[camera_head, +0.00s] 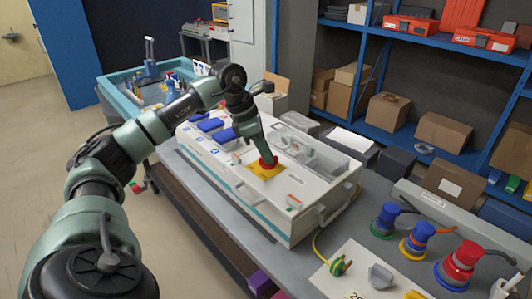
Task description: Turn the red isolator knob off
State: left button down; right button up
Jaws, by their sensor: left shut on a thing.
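The red isolator knob (267,164) sits on a yellow plate (262,173) on top of a white socket box (225,172). My left arm reaches in from the left, and my left gripper (267,157) points down at the knob. Its fingers are shut on the knob and hide part of it. The knob's exact angle is too small to read. My right gripper is not in view.
Blue socket covers (210,125) lie along the box's left part. Blue and red plugs (460,262) with cables stand at the right on the grey bench. A teal tray (120,93) of tools is behind at left. Blue shelves (432,40) with cartons stand at the back right.

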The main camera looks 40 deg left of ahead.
pick_arm(q)
jog(key=n+t+y, duration=0.1)
jog(key=n, duration=0.3)
jog(key=shift+d+r, duration=0.1)
jog(key=n+y, duration=0.1)
jog(key=n, duration=0.3)
jog(key=shift+d+y, duration=0.15)
jog(key=shift+y, duration=0.25)
jog(key=n+y, duration=0.1)
jog(key=n, duration=0.3)
jog(key=shift+d+y+p, duration=0.1)
jog(key=shift+y+p, duration=0.2)
jog(key=shift+y, duration=0.1)
jog(key=shift+n+g+y, duration=0.4)
jog(key=shift+n+y, duration=0.1)
jog(key=shift+n, duration=1.4)
jog(key=c, duration=1.5)
grip_release()
jog(key=shift+o, duration=0.2)
